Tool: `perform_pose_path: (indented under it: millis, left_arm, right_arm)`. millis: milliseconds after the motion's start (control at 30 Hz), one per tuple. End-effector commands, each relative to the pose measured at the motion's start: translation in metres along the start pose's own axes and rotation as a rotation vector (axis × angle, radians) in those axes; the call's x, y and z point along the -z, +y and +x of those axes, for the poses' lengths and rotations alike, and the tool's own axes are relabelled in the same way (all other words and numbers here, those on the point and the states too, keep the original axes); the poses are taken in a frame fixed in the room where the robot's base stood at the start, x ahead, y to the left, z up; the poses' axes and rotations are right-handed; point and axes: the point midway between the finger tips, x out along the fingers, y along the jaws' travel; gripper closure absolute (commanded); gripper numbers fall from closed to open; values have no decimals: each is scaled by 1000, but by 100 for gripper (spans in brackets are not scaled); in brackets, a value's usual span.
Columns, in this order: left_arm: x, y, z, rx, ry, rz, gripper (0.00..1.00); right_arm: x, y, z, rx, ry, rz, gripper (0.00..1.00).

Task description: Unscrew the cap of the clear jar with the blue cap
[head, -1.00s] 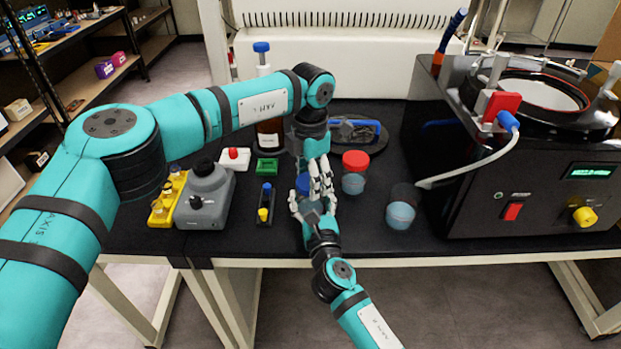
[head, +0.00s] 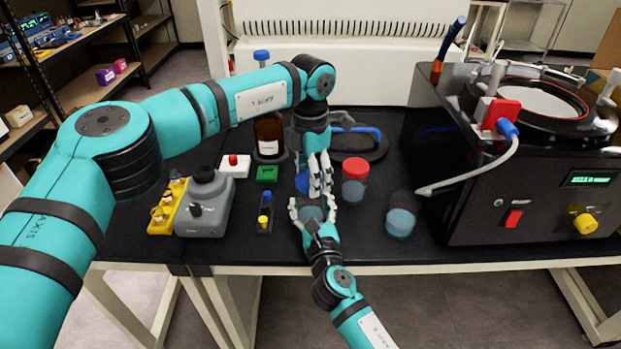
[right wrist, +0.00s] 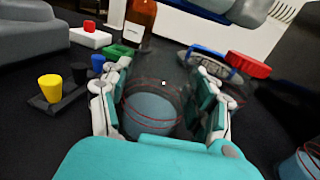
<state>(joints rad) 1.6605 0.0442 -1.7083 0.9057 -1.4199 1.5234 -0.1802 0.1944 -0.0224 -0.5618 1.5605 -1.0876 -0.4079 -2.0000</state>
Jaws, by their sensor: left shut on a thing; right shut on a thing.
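The clear jar (head: 312,213) with bluish contents is between the fingers of my right gripper (head: 316,212), which is shut on it. In the right wrist view the jar (right wrist: 150,115) stands between both fingers, and no blue cap shows on its clear top. The blue cap (head: 302,182) is at the fingers of my left gripper (head: 319,180), which is shut on it, beyond and apart from the jar in the head view. The left fingers hide part of the cap.
A red-capped jar (head: 354,182) stands close right of the grippers, and an uncapped beaker (head: 401,215) farther right. The black freeze dryer (head: 480,190) fills the right side. A brown bottle (head: 268,135), grey mixer (head: 204,205) and yellow rack (head: 166,208) stand left.

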Motion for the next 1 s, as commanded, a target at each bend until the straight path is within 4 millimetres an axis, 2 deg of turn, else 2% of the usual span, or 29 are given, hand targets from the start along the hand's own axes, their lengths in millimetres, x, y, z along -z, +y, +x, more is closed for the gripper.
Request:
perform_pose_path:
  millis: [100, 200, 400, 433, 633, 900, 1000]
  left_arm:
    - [-1, 0, -18, -2, -3, 0, 80]
    - [0, 0, -26, -2, -2, 0, 80]
    - [0, 0, -28, -1, -1, 0, 80]
    - [0, 0, -28, -1, -1, 0, 80]
    - [0, 0, -28, 0, -1, 0, 80]
    - [0, 0, -28, 0, -1, 0, 80]
    - [0, 0, -28, 0, -1, 0, 80]
  right_arm:
    - [1, 0, 0, 0, 1, 0, 100]
    - [1, 0, 0, 0, 1, 0, 100]
    - [1, 0, 0, 0, 1, 0, 100]
    - [0, 0, 0, 0, 1, 0, 37]
    - [0, 0, 0, 0, 1, 0, 11]
    - [0, 0, -1, 0, 0, 0, 11]
    - [1, 0, -6, 0, 2, 0, 11]
